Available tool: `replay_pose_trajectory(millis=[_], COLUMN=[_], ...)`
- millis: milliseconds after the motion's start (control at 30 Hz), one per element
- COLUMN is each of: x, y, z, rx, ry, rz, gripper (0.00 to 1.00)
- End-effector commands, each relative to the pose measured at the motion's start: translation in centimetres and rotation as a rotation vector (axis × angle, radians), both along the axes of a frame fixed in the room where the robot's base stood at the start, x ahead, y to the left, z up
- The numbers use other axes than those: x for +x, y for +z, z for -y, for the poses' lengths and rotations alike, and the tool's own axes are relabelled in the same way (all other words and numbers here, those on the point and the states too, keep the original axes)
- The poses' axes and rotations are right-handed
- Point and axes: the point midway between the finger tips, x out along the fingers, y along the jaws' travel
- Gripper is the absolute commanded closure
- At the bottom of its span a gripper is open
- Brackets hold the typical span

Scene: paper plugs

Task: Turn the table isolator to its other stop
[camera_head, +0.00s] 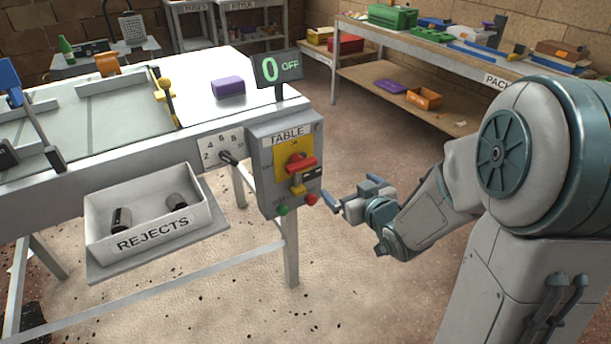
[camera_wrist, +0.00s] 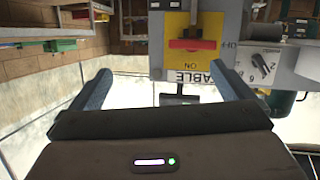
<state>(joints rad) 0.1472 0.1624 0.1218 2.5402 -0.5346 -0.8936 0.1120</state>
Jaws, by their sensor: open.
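The table isolator is a red handle (camera_head: 300,163) on a yellow plate (camera_head: 282,158), on the front of a grey box labelled TABLE (camera_head: 262,180). The wrist view shows the box upside down, with the red handle (camera_wrist: 192,44) lying crosswise, in line with the OFF mark and square to the ON mark. The display (camera_head: 277,67) above reads 0 OFF. My gripper (camera_head: 352,190) is open and empty, to the right of the box and apart from it. In the wrist view my fingertips (camera_wrist: 160,72) stand short of the handle, which lies right of their middle.
Below the handle are a black-and-yellow part (camera_head: 306,178), a green button (camera_head: 282,210) and a red button (camera_head: 311,199). A numbered dial with a lever (camera_head: 228,157) sits left of the box. A REJECTS tray (camera_head: 150,240) juts out below the table. Floor right of the box is clear.

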Motion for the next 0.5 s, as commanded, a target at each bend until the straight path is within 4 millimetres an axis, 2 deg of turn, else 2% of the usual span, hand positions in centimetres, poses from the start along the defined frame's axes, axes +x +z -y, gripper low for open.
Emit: replay_pose_trajectory(millis=[33,100,367,500], x=[0.1,0.0,-0.6,-0.1], y=[-1.8,-2.3,-2.7,-2.6], z=[-0.7,-1.6,-3.3,-3.9], rx=[0.038,0.088,0.209,0.22], ry=[0.034,0.078,0.169,0.178], rz=[0.032,0.082,0.187,0.198], gripper=[0.0,0.0,0.0,0.0])
